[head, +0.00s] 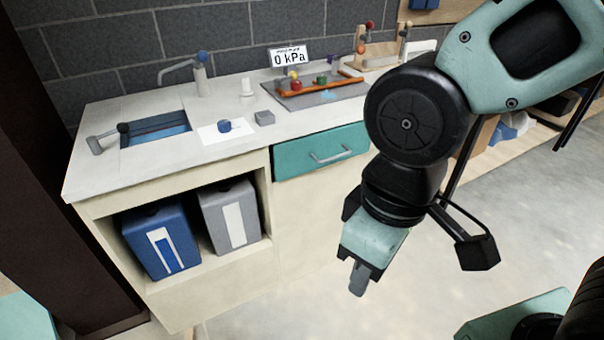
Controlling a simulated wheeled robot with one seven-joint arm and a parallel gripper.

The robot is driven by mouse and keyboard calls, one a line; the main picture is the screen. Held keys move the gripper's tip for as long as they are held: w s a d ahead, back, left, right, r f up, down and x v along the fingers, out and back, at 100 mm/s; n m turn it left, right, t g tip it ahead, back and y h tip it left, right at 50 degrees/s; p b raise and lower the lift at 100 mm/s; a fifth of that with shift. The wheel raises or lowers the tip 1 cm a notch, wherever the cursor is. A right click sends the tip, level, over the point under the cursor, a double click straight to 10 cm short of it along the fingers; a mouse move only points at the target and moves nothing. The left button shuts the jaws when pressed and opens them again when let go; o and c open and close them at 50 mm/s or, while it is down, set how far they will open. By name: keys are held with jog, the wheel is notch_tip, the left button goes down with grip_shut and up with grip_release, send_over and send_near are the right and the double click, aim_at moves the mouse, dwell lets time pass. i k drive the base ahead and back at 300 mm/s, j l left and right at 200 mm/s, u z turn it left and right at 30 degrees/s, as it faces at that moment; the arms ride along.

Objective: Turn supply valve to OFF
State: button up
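I cannot tell for certain which part is the supply valve, since no label for it is readable. A board with an orange pipe (345,78) lies on the counter, with a red knob (296,85), a yellow knob and a green knob (321,80) on it. Behind it a display (289,57) reads "0 kPa". My gripper (358,282) hangs pointing down over the floor, in front of the cabinet and apart from it. Its fingers are seen edge-on, so their opening is hidden. Nothing shows in it.
A teal drawer (318,150) is shut. Two containers stand below. Floor in front is clear.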

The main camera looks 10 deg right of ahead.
aim_at(224, 126)
jog(key=i+u, duration=0.5)
jog(key=i, duration=0.55)
